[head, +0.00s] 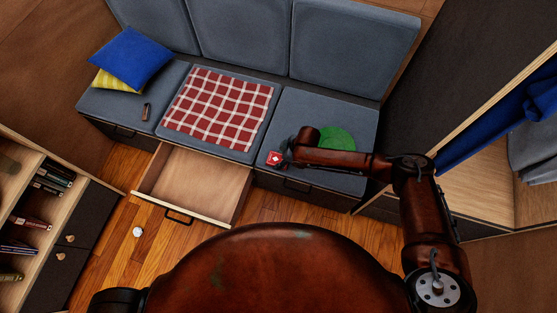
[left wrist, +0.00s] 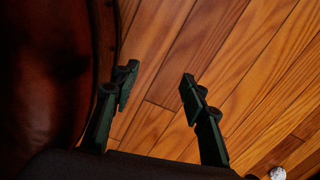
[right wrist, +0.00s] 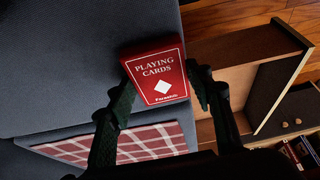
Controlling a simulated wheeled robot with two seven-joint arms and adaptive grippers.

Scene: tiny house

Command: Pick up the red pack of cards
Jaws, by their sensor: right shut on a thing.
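The red pack of cards (head: 274,158) is at the front of the right seat cushion in the head view. In the right wrist view the pack (right wrist: 155,72) shows its face with the words "PLAYING CARDS" and a white diamond. My right gripper (head: 285,157) is shut on the pack, with one finger on each side of it in the right wrist view (right wrist: 158,88). I cannot tell whether the pack still touches the cushion. My left gripper (left wrist: 153,85) is open and empty above the wooden floor; in the head view its fingers are hidden.
An open, empty drawer (head: 205,180) juts out below the seat. A small white thing (head: 138,232) is on the floor. A bookshelf (head: 28,190) stands at left.

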